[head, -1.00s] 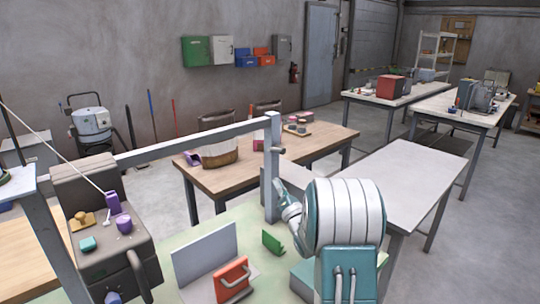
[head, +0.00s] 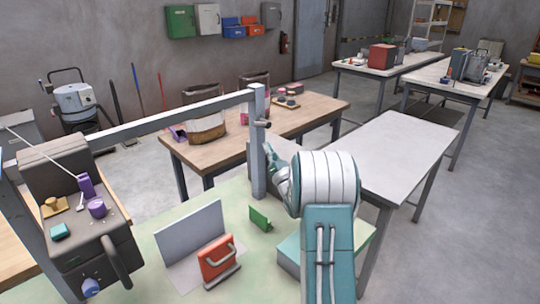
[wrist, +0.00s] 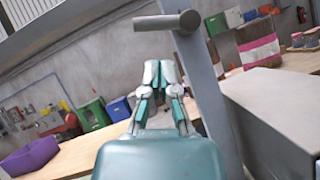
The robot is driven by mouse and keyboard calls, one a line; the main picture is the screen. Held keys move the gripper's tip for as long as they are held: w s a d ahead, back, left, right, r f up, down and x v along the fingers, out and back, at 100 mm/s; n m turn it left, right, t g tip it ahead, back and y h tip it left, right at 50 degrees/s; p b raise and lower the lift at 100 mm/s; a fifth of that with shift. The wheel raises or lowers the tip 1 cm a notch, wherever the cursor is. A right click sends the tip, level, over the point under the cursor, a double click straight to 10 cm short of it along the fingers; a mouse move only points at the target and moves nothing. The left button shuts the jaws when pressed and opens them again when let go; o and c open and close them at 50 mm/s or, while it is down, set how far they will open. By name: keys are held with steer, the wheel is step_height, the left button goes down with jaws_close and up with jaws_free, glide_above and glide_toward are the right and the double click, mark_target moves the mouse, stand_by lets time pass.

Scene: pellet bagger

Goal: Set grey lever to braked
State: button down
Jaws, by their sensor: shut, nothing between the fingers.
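A dark grey handle (head: 116,262) hangs on the side of the dark control box (head: 75,190) at the left of the head view. A short grey peg (head: 262,124) sticks out of the grey upright post (head: 257,150); in the wrist view it is a grey bar (wrist: 168,22) above my gripper. I cannot tell which is the task's lever, and no braked mark is readable. My gripper (wrist: 162,72) is shut and empty, below the bar and left of the post, apart from both. In the head view my own arm mostly hides it.
A red handled block (head: 218,260) and a green bracket (head: 260,217) stand on the pale green table. A grey beam (head: 170,118) crosses to the post.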

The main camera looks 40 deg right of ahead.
mark_target(258, 123)
steer(key=shift+m+h, duration=0.4)
steer(key=shift+m, duration=0.2)
steer(key=shift+w+a+r, duration=0.2)
steer(key=shift+w+r, duration=0.65)
steer(key=shift+w, duration=0.25)
steer(key=shift+w+a+r, duration=0.2)
steer(key=shift+w+r, duration=0.6)
steer(key=shift+w, duration=0.3)
steer(key=shift+d+r+m+h, duration=0.15)
steer(key=shift+m+h, duration=0.25)
steer(key=shift+m, duration=0.1)
